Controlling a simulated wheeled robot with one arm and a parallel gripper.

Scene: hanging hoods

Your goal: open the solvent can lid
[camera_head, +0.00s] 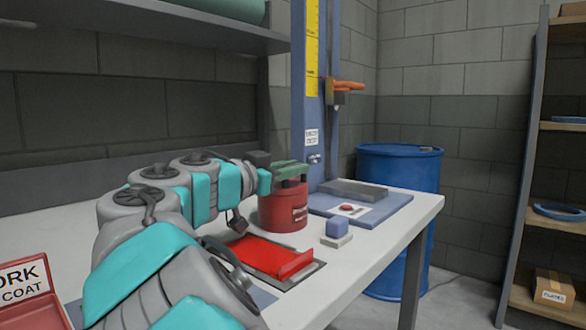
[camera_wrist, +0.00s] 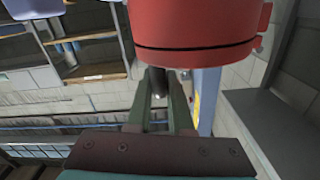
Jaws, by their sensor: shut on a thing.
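The red solvent can (camera_head: 282,210) stands upright on the white bench, behind the red tray. It also shows large at the top of the wrist view (camera_wrist: 195,22), which seems upside down. My gripper (camera_head: 292,168) reaches over the can's top from the left with its green fingers. In the wrist view, the fingers of my gripper (camera_wrist: 160,82) close on a small dark piece at the can's lid end. Most of that piece is hidden. The lid looks seated on the can, with no visible gap; my fingers cover much of it in the head view.
A bright red tray (camera_head: 270,255) lies in front of the can. A blue block (camera_head: 337,228) on a pale base sits to its right. A blue plate (camera_head: 362,210) with a grey slab is behind. A blue drum (camera_head: 398,220) stands beyond the bench (camera_head: 405,225). A shelf (camera_head: 150,30) overhangs the left.

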